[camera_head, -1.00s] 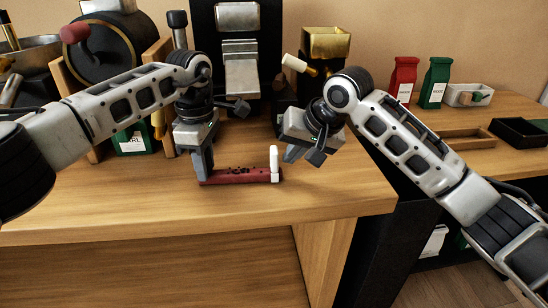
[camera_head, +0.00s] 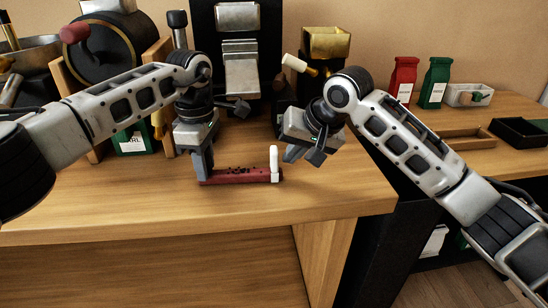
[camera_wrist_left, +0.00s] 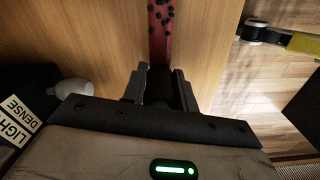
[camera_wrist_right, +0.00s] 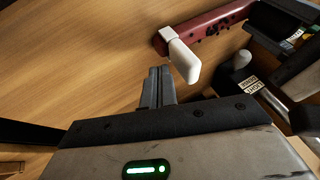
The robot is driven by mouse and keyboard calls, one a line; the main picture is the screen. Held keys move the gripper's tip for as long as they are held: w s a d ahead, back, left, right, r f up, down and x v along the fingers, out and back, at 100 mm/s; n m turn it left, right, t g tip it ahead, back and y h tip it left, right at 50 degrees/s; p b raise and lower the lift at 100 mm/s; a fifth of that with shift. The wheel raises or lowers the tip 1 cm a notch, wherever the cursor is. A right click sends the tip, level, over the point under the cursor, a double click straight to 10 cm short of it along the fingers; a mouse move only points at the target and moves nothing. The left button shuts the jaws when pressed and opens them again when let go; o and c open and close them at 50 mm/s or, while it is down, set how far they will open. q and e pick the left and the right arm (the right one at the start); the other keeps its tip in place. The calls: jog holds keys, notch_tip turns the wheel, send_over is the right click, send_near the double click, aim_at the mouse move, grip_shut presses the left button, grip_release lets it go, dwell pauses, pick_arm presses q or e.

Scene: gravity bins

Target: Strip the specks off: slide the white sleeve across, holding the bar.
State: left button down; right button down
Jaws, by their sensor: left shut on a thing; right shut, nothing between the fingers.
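A dark red bar (camera_head: 235,176) with black specks on top lies along the table near its front edge. It also shows in the left wrist view (camera_wrist_left: 160,38) and the right wrist view (camera_wrist_right: 208,22). The white sleeve (camera_head: 274,165) is around the bar's right end, with an upright white tab; it shows large in the right wrist view (camera_wrist_right: 182,57). My left gripper (camera_head: 204,178) is shut on the bar's left end. My right gripper (camera_head: 290,158) is shut and empty, just right of the sleeve and apart from it. The specks lie between left gripper and sleeve.
Behind the bar stands a black machine (camera_head: 240,60) with metal parts. A red bag (camera_head: 403,78), a green bag (camera_head: 435,83), a white bin (camera_head: 468,95) and a black tray (camera_head: 518,132) stand at the right. The tabletop in front of the bar is clear.

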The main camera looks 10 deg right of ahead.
aim_at(261, 171)
pick_arm(q)
jog(key=shift+f, duration=0.15)
pick_arm(e)
jog(key=shift+a, duration=0.1)
jog(key=shift+w+a, duration=0.1)
jog(key=shift+a, duration=3.3)
jog(key=shift+d, duration=0.2)
jog(key=shift+r, duration=0.1)
